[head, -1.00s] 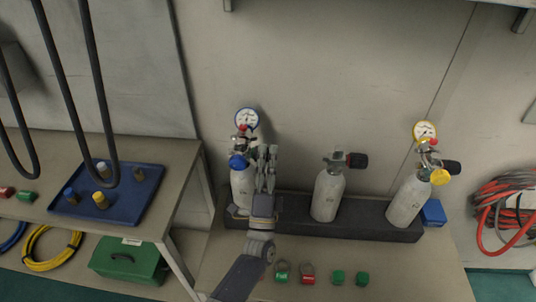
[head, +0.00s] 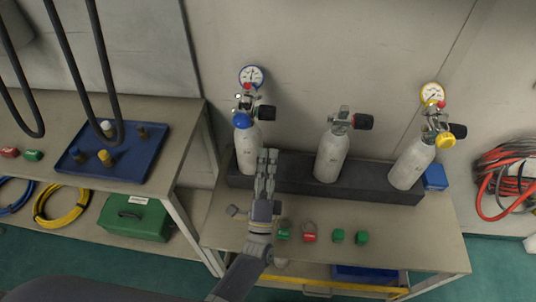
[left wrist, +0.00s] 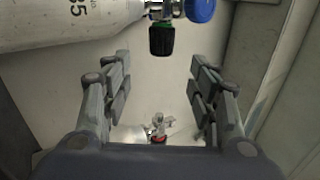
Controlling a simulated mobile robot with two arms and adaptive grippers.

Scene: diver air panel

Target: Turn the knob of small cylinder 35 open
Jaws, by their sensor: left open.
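Small cylinder 35 (head: 248,150) is the left white cylinder in the head view, upright in the dark rack. The left wrist view shows its body (left wrist: 70,22) with "35" on it at top left. Its dark knob (head: 265,113) sticks out to the right of the valve, below a white gauge. In the left wrist view the knob (left wrist: 161,40) is black with green showing near its end, beside a blue part. My left gripper (head: 266,163) is open and empty, in front of and below the knob, apart from it. My right gripper is not in view.
Two more white cylinders, a middle one (head: 331,155) and a right one (head: 412,163), stand in the dark rack (head: 290,178). Several red and green small items, including a red one (head: 310,237), lie along the bench front. A blue tray (head: 150,170) is on the left bench.

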